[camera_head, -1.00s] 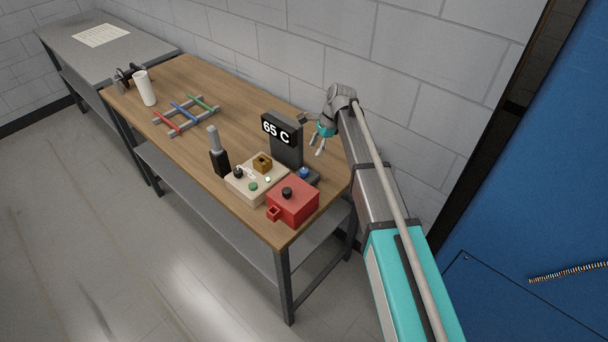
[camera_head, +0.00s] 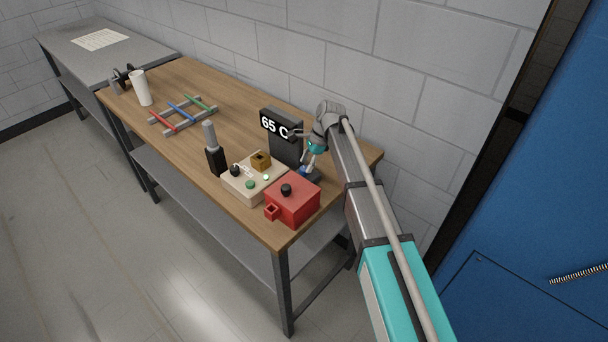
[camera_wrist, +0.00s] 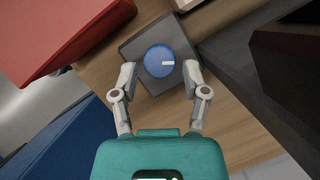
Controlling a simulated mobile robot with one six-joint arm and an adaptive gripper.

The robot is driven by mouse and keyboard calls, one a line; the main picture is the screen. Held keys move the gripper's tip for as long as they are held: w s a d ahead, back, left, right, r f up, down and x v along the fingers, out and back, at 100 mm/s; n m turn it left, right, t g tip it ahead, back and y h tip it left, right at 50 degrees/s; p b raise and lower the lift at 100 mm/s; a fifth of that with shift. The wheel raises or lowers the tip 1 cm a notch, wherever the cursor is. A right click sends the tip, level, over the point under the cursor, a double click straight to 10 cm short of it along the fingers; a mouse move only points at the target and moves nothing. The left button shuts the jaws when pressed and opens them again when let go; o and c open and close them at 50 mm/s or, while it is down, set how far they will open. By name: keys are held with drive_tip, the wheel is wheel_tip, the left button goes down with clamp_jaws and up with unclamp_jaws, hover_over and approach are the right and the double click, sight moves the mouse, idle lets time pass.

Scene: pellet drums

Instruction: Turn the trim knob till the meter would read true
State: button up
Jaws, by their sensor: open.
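The trim knob is a round blue knob (camera_wrist: 159,61) with a white mark, on a dark base block (camera_wrist: 133,48). In the wrist view the knob sits between the open fingertips of my gripper (camera_wrist: 160,76), with a gap on each side. In the head view my gripper (camera_head: 308,162) is above the base block (camera_head: 309,176) and mostly hides the knob. The meter (camera_head: 285,138) is a dark upright box reading "65 C" and stands just behind the knob block. Whether the fingers are at the knob's height is hard to tell.
A red box (camera_head: 293,205) with a black knob stands close in front of the knob block. A cream panel (camera_head: 241,184) with buttons is to its left. A black and grey handheld tool (camera_head: 215,156) and a rack of coloured rods (camera_head: 181,114) stand farther left.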

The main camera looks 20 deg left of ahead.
drive_tip(key=shift+b+x, duration=1.05)
drive_tip(key=shift+x, duration=0.35)
drive_tip(key=shift+d, duration=0.1)
clamp_jaws()
